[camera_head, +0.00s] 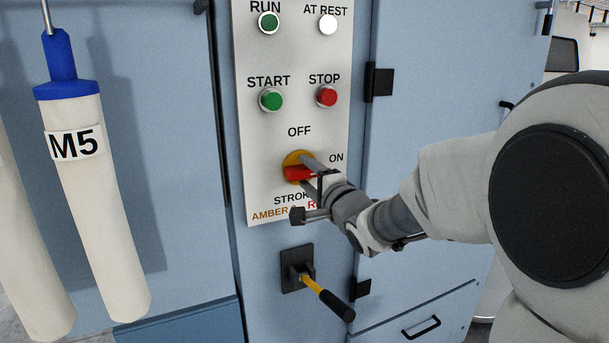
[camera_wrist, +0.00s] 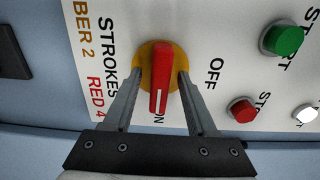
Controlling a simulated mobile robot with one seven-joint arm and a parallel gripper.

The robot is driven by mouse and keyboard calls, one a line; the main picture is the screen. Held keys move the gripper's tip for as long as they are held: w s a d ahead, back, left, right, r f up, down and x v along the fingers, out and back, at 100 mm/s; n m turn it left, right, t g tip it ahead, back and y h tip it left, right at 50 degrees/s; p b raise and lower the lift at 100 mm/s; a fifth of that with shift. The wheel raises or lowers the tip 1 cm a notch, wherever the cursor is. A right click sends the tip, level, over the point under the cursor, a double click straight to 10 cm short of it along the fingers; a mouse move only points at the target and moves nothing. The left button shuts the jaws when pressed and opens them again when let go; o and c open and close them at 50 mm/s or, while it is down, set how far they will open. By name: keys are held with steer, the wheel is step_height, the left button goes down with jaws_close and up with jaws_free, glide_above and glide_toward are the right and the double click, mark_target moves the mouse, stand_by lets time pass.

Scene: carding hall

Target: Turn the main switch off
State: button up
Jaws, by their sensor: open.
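The main switch is a red handle (camera_head: 295,173) on a round yellow plate (camera_head: 290,159), low on the white control panel. In the wrist view the red handle (camera_wrist: 161,82) has a white mark on its end, which points to the ON label; the OFF label (camera_wrist: 214,73) is a quarter turn away. My gripper (camera_head: 309,171) reaches in from the right. In the wrist view its open fingers (camera_wrist: 160,76) stand one on each side of the handle, with small gaps visible. The ON label is partly hidden by the handle and gripper there.
Above the switch are a green START button (camera_head: 271,99) and a red STOP button (camera_head: 326,95). Below the panel a lever with a yellow shaft (camera_head: 313,284) sticks out. A hanging white tube marked M5 (camera_head: 100,200) is at the left.

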jaws_close()
steer(key=shift+n, duration=0.3)
steer(key=n+b, duration=0.2)
steer(key=shift+f+n, duration=0.1)
steer(key=shift+n, duration=0.3)
steer(key=n+b, duration=0.3)
steer(key=n, duration=0.2)
steer(key=shift+n, duration=0.3)
steer(key=n+b, duration=0.2)
steer(key=n, duration=0.2)
steer(key=shift+n+b, duration=1)
steer(key=shift+n, duration=1.4)
